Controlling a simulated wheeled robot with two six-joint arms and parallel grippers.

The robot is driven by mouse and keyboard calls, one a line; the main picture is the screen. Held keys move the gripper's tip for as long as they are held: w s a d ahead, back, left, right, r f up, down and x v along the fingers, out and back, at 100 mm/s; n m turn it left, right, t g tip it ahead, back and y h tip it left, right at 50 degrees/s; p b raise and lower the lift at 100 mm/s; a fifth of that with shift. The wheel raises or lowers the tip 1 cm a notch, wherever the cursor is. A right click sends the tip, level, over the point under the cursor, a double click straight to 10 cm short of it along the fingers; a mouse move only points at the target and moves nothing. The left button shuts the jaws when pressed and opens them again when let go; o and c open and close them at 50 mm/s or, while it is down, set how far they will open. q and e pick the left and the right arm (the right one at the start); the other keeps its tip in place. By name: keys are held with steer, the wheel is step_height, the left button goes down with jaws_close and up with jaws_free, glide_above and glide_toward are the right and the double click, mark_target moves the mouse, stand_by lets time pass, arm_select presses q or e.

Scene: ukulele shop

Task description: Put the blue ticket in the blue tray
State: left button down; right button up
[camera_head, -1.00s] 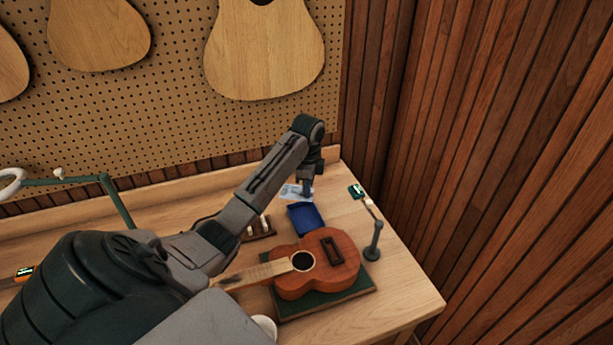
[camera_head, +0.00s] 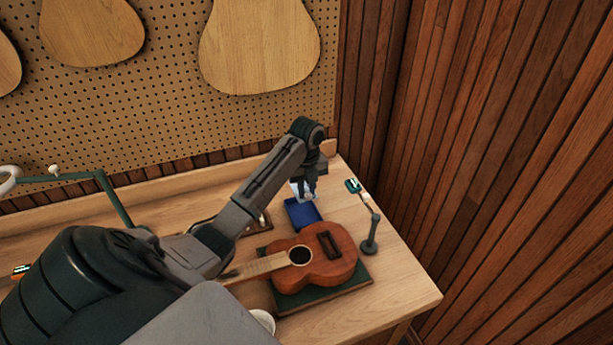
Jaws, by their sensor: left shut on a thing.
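The blue tray (camera_head: 302,215) lies on the bench behind the ukulele. My left gripper (camera_head: 309,196) is above the back of the tray, shut on the pale blue ticket (camera_head: 296,188). The ticket hangs at the tray's back edge, partly hidden by the gripper. I cannot tell whether the ticket touches the tray. My right gripper is not in view.
A ukulele (camera_head: 320,268) rests on a green mat (camera_head: 340,291) in front of the tray. A small stand with a clip-on device (camera_head: 370,235) stands to the right. A green lamp arm (camera_head: 75,178) is at the left. Wooden bodies hang on the pegboard (camera_head: 175,125).

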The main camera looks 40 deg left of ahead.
mark_target(307, 199)
arm_select(q)
steer(key=shift+f, duration=0.5)
step_height(307, 199, down, 3)
steer(key=shift+f+b, duration=0.15)
steer(key=shift+b, duration=0.9)
step_height(307, 199, down, 3)
steer(key=b, duration=0.2)
steer(key=shift+b, duration=0.4)
steer(key=shift+f+b, duration=0.6)
steer(key=shift+f, duration=1.35)
steer(key=shift+p, duration=0.45)
steer(key=c, duration=1.2)
jaws_free()
steer(key=shift+o, duration=0.5)
